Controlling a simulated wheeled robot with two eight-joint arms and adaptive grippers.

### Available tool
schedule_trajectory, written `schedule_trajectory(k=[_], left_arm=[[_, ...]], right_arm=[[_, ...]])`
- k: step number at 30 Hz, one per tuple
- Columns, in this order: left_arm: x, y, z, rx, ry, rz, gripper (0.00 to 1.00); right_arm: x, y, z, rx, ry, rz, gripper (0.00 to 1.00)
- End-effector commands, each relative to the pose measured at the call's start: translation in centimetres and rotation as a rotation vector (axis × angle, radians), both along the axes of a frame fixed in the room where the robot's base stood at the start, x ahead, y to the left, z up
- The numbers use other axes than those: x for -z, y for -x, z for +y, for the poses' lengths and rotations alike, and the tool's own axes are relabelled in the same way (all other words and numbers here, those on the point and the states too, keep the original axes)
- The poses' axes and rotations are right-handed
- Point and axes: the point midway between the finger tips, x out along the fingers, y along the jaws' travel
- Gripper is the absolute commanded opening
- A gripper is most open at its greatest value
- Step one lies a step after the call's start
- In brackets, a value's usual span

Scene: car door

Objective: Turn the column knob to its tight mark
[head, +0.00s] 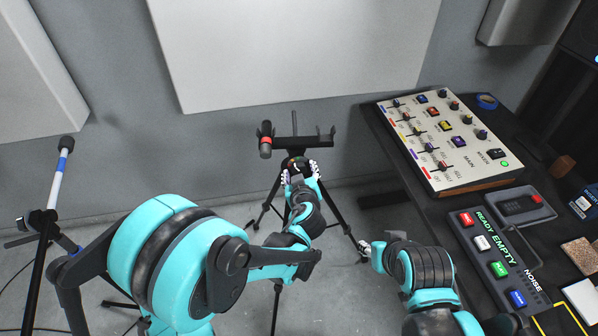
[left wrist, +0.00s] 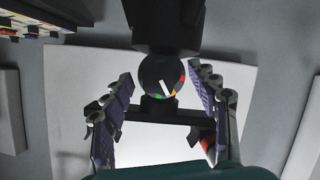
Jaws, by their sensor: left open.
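The column knob (left wrist: 161,78) is a round black dial in the left wrist view. It bears a white line slanting from upper left to lower right, with its lower end near green, yellow and red marks along the rim. In the head view the knob (head: 296,164) is mostly hidden behind my gripper, on a black tripod stand. My left gripper (head: 300,173) is open, one purple-padded finger on each side of the knob; contact does not show. My right gripper (head: 370,249) is low and to the right, away from the stand; its opening is unclear.
The stand's crossbar (head: 299,143) carries a black and red microphone (head: 265,140) at its left. A desk at right holds a mixer (head: 455,148) and a panel of coloured buttons (head: 498,258). Another stand with a white and blue rod (head: 62,165) is at left.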

Motion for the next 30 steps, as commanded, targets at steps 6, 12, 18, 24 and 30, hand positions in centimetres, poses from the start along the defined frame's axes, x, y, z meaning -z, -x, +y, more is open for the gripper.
schedule_trajectory(k=[6, 12, 18, 24, 30], left_arm=[[0.7, -1.6, 0.1, 0.0, -0.001, 0.0, 0.59], [0.6, -1.7, 0.1, 0.0, -0.001, 0.0, 0.59], [0.6, -1.7, 0.1, 0.001, -0.002, 0.0, 0.2], [0.6, -1.7, 0.1, 0.0, -0.003, 0.001, 0.08], [0.6, -1.7, 0.1, 0.0, -0.04, 0.008, 0.08]], right_arm=[[0.7, 0.0, 0.0, 0.0, 0.0, 0.0, 0.4], [0.6, 0.0, 0.0, 0.0, 0.0, 0.0, 0.4], [0.6, 0.0, 0.0, 0.0, 0.0, 0.0, 0.4], [0.6, 0.0, 0.0, 0.0, 0.0, 0.0, 0.4], [0.6, 0.0, 0.0, 0.0, 0.0, 0.0, 0.4]])
